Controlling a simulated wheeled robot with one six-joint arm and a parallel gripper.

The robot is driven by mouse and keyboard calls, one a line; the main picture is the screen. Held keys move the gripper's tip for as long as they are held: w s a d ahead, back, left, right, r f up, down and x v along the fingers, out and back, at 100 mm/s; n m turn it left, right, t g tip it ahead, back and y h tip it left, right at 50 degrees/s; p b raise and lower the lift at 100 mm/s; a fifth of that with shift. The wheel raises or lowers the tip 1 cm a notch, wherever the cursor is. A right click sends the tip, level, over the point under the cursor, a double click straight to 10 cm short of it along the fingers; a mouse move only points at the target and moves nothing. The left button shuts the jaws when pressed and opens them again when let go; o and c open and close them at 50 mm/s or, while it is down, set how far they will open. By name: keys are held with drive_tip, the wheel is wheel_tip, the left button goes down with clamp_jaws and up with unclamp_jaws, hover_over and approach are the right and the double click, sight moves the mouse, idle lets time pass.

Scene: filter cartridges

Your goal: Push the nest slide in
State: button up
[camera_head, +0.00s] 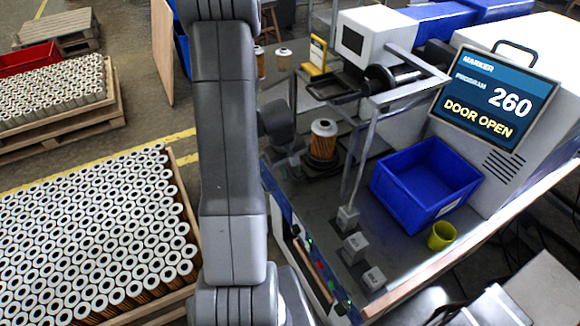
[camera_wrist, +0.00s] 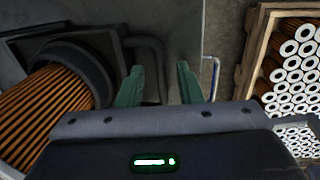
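A cartridge with orange-brown pleats and a white top (camera_head: 323,140) stands upright in the dark round nest (camera_head: 322,166) on the bench. In the wrist view the cartridge's pleats (camera_wrist: 45,110) fill the left side, inside the nest's black ring (camera_wrist: 85,68). A dark bent handle (camera_wrist: 158,60) shows beside the ring. My gripper (camera_wrist: 160,78) has its two green fingers apart, with the handle seen between or just beyond them. I cannot tell whether they touch it. In the head view my gripper is close to the nest's left side, partly behind my arm.
The marker machine's screen (camera_head: 495,100) reads "PROGRAM 260" and "DOOR OPEN". A blue bin (camera_head: 395,195), a yellow cup (camera_head: 441,237) and grey labelled blocks (camera_head: 355,247) are on the bench. A metal frame (camera_head: 368,135) rises right of the nest. Crated cartridges (camera_head: 90,240) stand at left.

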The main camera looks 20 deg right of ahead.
sight(303, 166)
clamp_jaws()
drive_tip(key=shift+w+d, duration=0.2)
drive_tip(key=shift+d, duration=0.9)
drive_tip(key=shift+w+d, duration=0.15)
drive_tip(key=shift+d, duration=0.9)
unclamp_jaws()
drive_tip(key=shift+a, duration=0.1)
drive_tip(key=shift+r, duration=0.1)
wheel_tip(303, 166, up, 14)
drive_tip(key=a, duration=0.2)
drive_tip(key=shift+s+a+f+b, duration=0.2)
drive_tip(key=shift+f+b, duration=0.05)
drive_tip(key=shift+b, duration=0.1)
